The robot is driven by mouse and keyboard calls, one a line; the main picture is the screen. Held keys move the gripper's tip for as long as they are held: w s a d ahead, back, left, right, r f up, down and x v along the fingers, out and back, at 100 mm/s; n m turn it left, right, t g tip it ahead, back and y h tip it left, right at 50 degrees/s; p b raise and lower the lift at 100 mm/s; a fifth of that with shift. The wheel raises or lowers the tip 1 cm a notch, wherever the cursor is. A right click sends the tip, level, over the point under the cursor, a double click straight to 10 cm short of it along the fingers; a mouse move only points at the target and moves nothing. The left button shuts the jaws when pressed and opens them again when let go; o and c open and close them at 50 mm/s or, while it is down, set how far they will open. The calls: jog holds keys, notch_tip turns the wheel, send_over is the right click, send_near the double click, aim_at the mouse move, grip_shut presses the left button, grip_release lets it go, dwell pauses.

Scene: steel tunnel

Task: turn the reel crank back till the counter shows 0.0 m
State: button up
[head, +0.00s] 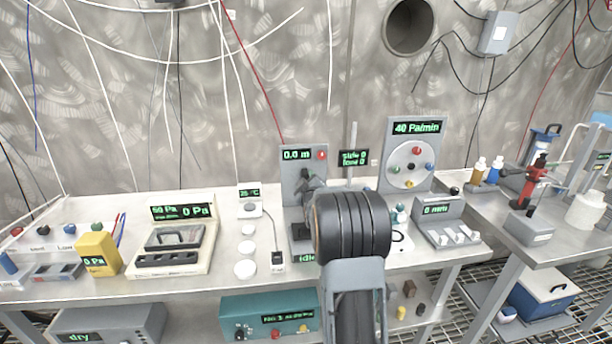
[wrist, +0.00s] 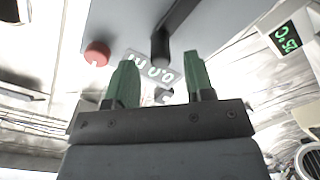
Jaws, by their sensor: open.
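The reel counter (head: 297,155) reads 0.0 m in green digits on a grey upright panel at the middle of the bench.
A red button (wrist: 97,53) sits beside the counter. A small 25 °C display box (head: 249,198) stands left of the reel, and a dial panel (head: 413,150) stands to the right. White discs lie on the bench left of my arm.

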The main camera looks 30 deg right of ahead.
aim_at(307, 178)
jog(key=shift+x, duration=2.05)
grip_shut()
jog(key=b, duration=0.1)
jog(key=m+b, duration=0.1)
jog(key=shift+s+d+f+b, duration=0.2)
jog(key=shift+d+f+b, duration=0.15)
jog(key=shift+f, duration=0.05)
jog(key=m+b, duration=0.1)
jog(key=m, duration=0.1)
jog(key=shift+s+d+r+m+b, duration=0.2)
jog(key=shift+d+m+b, duration=0.15)
jog(key=shift+d+m, duration=0.05)
